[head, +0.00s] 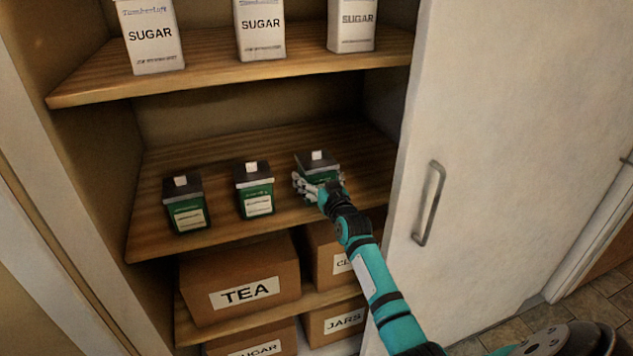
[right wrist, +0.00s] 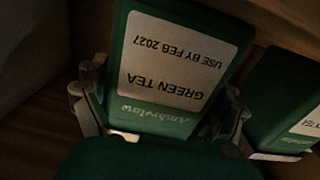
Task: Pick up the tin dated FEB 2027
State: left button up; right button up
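Three green tins with dark lids stand in a row on the middle shelf: a left tin (head: 186,208), a middle tin (head: 256,195) and a right tin (head: 312,160). My right gripper (head: 318,187) is at the right tin, partly covering its front. In the right wrist view this tin (right wrist: 175,65) shows an upside-down label reading GREEN TEA, USE BY FEB 2027. The fingers of my right gripper (right wrist: 160,112) lie against both its sides, seemingly closed on it. The neighbouring tin (right wrist: 285,105) is partly visible; its date is out of view. My left gripper is not in view.
White sugar packs (head: 260,30) stand on the upper shelf (head: 220,67), above the tins. Labelled boxes, including a TEA box (head: 240,280), sit below. A pale door with a handle (head: 429,204) borders the right side. Bare shelf lies behind the tins.

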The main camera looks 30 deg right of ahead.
jog(key=c, duration=0.6)
jog(key=shift+r, duration=0.15)
